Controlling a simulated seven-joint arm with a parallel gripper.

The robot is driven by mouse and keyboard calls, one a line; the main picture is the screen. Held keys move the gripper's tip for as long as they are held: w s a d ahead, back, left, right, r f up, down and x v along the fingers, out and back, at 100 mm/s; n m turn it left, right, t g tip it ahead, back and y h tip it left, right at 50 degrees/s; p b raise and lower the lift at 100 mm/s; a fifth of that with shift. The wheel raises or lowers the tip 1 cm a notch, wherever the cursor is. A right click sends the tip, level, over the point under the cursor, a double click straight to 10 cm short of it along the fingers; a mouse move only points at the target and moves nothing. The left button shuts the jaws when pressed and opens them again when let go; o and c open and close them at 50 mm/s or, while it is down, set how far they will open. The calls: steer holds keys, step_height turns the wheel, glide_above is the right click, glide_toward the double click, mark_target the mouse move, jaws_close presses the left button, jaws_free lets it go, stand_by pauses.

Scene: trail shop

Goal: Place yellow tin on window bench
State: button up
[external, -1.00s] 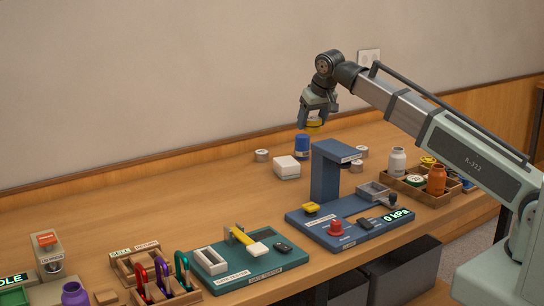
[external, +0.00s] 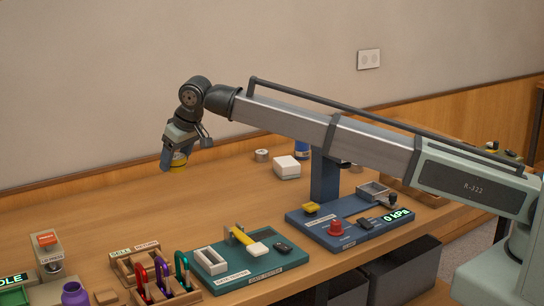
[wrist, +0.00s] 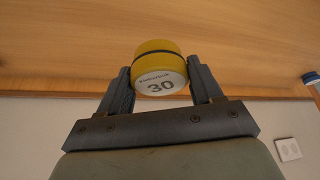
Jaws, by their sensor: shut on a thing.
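My gripper (external: 174,160) is shut on the yellow tin (external: 179,163) and holds it in the air above the left back part of the wooden bench (external: 150,208). In the wrist view the yellow tin (wrist: 157,62) sits between the two dark fingers of my gripper (wrist: 161,85). I cannot tell which part, if any, is called the window bench; no window shows.
A white box (external: 287,168), a small round tin (external: 262,155) and a blue-capped bottle (external: 302,150) stand at the back. The back left bench top is clear.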

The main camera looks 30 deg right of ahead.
steer(key=n, duration=0.2)
glide_above(122, 239)
steer(key=s, duration=0.1)
step_height(122, 239, down, 2)
steer(key=f, duration=0.1)
steer(key=shift+y, duration=0.4)
steer(key=shift+s+d+f, duration=0.15)
steer(key=shift+d+f, duration=0.05)
steer(key=shift+f, duration=2.2)
steer(key=shift+s+d+f, duration=0.1)
steer(key=shift+d+f, duration=0.05)
steer(key=shift+f, duration=2.2)
steer(key=shift+f, duration=0.15)
steer(key=o, duration=1.1)
steer(key=shift+o, duration=0.2)
steer(key=v, duration=1.2)
steer(key=shift+w+r, duration=0.2)
steer(key=shift+r, duration=0.05)
